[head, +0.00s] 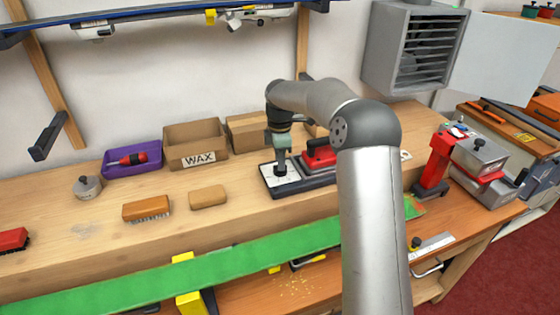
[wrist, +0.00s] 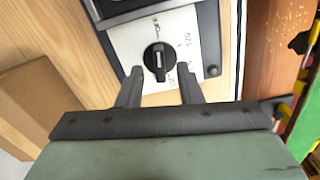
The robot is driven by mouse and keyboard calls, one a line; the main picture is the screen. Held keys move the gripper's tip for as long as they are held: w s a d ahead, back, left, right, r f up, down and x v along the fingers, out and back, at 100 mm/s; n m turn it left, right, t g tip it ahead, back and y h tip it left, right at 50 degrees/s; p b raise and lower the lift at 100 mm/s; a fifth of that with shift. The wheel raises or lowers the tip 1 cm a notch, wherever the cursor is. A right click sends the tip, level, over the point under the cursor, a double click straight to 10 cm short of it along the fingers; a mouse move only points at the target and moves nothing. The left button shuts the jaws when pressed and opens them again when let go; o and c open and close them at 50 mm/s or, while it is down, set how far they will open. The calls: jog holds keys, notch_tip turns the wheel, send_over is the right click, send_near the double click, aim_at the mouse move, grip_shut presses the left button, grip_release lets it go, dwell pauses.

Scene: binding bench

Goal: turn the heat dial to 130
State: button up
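The heat dial (wrist: 159,62) is a round black knob with a light pointer bar, set on a white panel (wrist: 119,42) with printed marks, one of which looks like 120. The panel is part of a dark device with a red-handled iron (head: 319,154) on it, on the bench. My gripper (wrist: 158,78) is open, its two dark fingers apart on the near side of the dial, one to each side. In the head view my gripper (head: 281,168) points down over the white panel (head: 270,181) and hides most of the dial. Contact with the dial cannot be told.
A WAX box (head: 195,153), a purple tray (head: 117,168), a brush (head: 147,208) and a tan block (head: 208,197) lie left of the device. A green board (head: 190,266) runs along the bench front. A red and grey machine (head: 478,154) stands to the right.

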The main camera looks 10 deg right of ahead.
jog(key=shift+f, duration=0.7)
grip_shut()
